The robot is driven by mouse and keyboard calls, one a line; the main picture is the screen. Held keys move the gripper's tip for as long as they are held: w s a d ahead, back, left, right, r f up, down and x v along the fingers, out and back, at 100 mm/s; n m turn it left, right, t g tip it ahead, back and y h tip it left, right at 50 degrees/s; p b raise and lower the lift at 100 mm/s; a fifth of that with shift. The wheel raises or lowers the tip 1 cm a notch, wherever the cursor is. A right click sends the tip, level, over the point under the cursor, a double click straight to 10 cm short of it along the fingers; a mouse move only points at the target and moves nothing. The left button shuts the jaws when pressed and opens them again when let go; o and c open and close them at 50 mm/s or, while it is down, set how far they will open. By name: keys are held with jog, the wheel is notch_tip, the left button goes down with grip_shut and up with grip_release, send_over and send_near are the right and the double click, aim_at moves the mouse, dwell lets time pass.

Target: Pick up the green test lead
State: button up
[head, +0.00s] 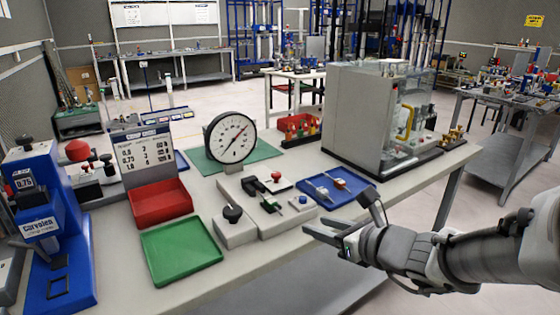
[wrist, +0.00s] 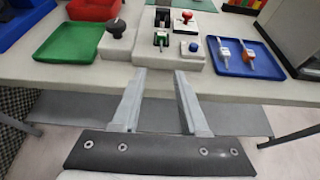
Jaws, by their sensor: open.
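My gripper (head: 343,216) is open and empty, at the table's front edge. In the wrist view its two fingers (wrist: 160,73) point toward the fixture, with a gap between them and the green piece. Nothing is between the fingers.
A black knob (head: 232,213) and a red button (head: 276,176) stand up on the fixture. A green tray (head: 180,250) lies left. A clear-walled cabinet (head: 370,120) stands behind right.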

jog(key=w+p, duration=0.1)
jog(key=b, duration=0.2)
send_near(279, 210)
jog(key=shift+w+a+f, duration=0.5)
jog(key=shift+a+f, duration=0.05)
jog(key=shift+f, duration=0.05)
jog(key=shift+r+b+x, duration=0.1)
jog(key=shift+b+x, duration=0.25)
jog(key=shift+x, duration=1.1)
jog(key=shift+r+b+x, duration=0.15)
jog(key=shift+b+x, duration=0.2)
jog(key=shift+x, duration=1.05)
jog(key=shift+w, duration=0.15)
jog(key=shift+c, duration=0.3)
grip_shut()
